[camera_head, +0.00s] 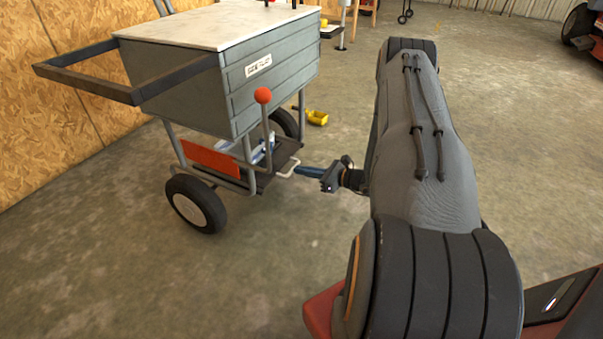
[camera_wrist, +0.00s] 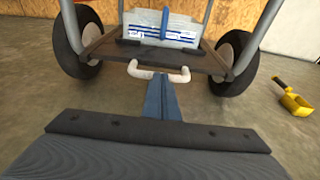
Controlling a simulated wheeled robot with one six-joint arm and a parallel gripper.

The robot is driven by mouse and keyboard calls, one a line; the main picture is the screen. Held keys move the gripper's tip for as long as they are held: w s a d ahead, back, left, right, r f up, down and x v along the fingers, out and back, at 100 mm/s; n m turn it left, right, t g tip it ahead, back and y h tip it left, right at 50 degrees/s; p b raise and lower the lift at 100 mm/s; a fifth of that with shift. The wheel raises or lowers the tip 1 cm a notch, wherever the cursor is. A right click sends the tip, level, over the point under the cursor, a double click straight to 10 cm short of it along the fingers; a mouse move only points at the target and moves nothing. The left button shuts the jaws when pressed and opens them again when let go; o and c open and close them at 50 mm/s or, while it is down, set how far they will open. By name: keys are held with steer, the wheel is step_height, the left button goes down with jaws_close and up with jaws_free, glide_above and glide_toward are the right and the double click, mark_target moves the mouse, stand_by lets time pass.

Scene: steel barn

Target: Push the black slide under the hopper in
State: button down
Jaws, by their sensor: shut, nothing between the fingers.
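The grey hopper (camera_head: 275,85) stands on a wheeled cart at the left in the head view. Under it is a dark shelf with the black slide (camera_wrist: 145,52), whose pale U-shaped handle (camera_wrist: 158,73) sticks out toward me. The handle also shows in the head view (camera_head: 287,169). My gripper (camera_wrist: 161,82) is shut and empty, its blue fingers pointing at the middle of the handle. In the head view my gripper (camera_head: 299,170) is right at the handle; I cannot tell whether they touch. How far out the slide sits is hard to tell.
A blue-and-white bag (camera_wrist: 162,30) lies on the shelf behind the handle. Cart wheels (camera_wrist: 80,42) and grey legs stand either side. A red-knobbed lever (camera_head: 263,96) rises beside the hopper. A yellow scoop (camera_head: 317,117) lies on the floor. The floor in front is clear.

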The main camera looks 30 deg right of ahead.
steer(key=shift+w+a+r, duration=0.1)
steer(key=shift+w, duration=0.25)
steer(key=p+v, duration=0.5)
steer(key=v, duration=0.9)
steer(key=shift+s, duration=0.4)
